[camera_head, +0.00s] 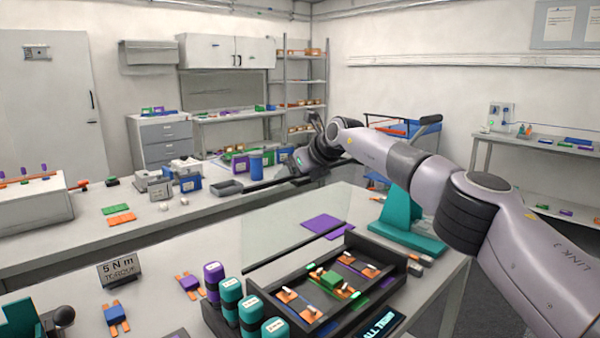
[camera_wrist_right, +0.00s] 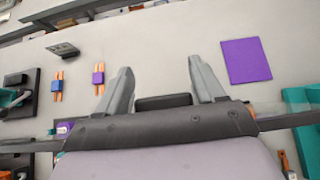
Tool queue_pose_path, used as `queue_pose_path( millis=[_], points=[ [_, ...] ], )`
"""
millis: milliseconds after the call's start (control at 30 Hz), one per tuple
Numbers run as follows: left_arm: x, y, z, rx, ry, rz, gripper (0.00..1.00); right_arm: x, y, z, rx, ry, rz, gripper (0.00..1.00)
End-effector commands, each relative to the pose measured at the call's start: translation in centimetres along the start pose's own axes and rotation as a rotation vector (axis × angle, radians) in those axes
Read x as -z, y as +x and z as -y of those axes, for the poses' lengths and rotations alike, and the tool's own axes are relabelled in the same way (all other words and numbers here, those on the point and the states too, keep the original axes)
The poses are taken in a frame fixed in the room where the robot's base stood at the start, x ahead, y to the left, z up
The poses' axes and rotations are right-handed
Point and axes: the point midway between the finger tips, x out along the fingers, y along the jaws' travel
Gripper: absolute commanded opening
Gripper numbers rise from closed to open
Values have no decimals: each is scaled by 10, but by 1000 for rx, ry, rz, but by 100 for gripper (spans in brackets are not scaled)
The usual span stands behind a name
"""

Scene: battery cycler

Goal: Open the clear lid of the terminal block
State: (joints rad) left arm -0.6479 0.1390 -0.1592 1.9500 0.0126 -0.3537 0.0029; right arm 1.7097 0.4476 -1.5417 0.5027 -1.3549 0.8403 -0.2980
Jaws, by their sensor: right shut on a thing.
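The terminal block is a dark tray-like frame (camera_head: 258,288) at the front of the near bench, with orange contacts, a green block (camera_head: 330,280) and wires exposed. A dark bar (camera_head: 262,186) stands above and behind it and looks like the edge of the raised clear lid. The pane is nearly invisible against the bench. My right gripper (camera_head: 298,160) is at this bar, shut on what seems to be the lid's dark handle. In the right wrist view, a dark block (camera_wrist_right: 163,102) sits between the fingers. My left gripper is not in view.
Teal and purple cylinders (camera_head: 250,310) stand left of the block. A teal stand (camera_head: 405,225) is behind it at right. A "5 N m TORQUE" sign (camera_head: 118,269) and small connectors (camera_head: 190,284) are at left. A purple sheet (camera_head: 325,226) lies flat behind the block.

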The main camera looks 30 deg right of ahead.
Motion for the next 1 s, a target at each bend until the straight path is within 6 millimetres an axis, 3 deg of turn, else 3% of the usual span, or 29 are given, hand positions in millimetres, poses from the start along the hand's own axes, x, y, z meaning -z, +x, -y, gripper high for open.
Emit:
queue_pose_path(
  millis=[33,567,600,633,667,1000],
  points=[
    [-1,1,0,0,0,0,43,11,7,-4,-6,-4,-33,14],
    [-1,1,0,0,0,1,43,12,7,-6,-7,-4,-45,14],
    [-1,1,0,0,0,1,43,12,7,-6,-7,-4,-45,75],
    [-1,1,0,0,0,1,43,12,7,-6,-7,-4,-45,84],
    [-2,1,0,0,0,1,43,12,7,-6,-7,-4,-45,89],
    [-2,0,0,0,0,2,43,12,7,-6,-6,-4,-43,89]
  ],
)
